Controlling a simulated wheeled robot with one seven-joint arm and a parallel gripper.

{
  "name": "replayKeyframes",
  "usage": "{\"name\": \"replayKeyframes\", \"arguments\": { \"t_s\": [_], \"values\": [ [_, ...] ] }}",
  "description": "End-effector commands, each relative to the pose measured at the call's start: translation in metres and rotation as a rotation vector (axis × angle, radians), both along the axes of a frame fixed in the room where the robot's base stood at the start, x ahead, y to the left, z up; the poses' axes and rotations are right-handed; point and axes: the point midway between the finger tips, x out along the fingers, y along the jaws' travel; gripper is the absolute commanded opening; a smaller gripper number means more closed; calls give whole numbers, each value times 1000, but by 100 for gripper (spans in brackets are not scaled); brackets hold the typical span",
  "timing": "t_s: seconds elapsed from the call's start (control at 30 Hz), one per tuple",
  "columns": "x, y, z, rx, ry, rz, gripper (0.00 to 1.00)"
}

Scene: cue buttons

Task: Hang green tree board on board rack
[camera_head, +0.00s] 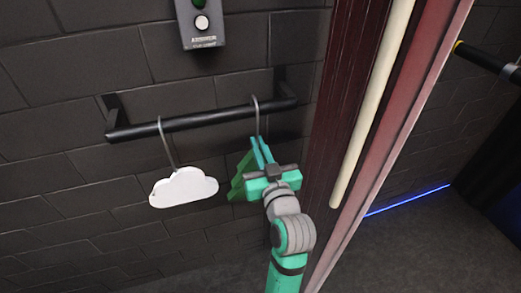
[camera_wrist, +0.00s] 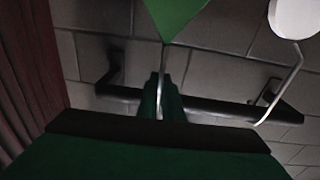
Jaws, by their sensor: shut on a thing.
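The green tree board (camera_head: 238,184) is near the right end of the black board rack (camera_head: 190,122), mostly behind my gripper (camera_head: 259,150). My gripper is shut on its thin grey hook, with the fingertips just below the bar. The hook's curved top shows at the bar; I cannot tell whether it bears on it. In the wrist view my fingers (camera_wrist: 161,98) pinch the wire, part of the green board (camera_wrist: 178,12) shows at the top, and the rack bar (camera_wrist: 215,108) lies behind the fingers.
A white cloud board (camera_head: 184,188) hangs by its hook from the bar's left part. A dark button box (camera_head: 202,40) is on the brick wall above. A dark red frame with a pale vertical bar (camera_head: 372,105) stands close to my arm's right. Bar between the hooks is free.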

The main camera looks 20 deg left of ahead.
Motion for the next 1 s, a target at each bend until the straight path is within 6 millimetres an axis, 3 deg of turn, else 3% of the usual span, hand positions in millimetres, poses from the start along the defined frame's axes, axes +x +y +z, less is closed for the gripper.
{"name": "replayKeyframes", "arguments": {
  "t_s": [0.6,1.0],
  "values": [
    [26,18,-4,-3,6,1,0],
    [25,17,-22,-1,3,1,0]
  ]
}}
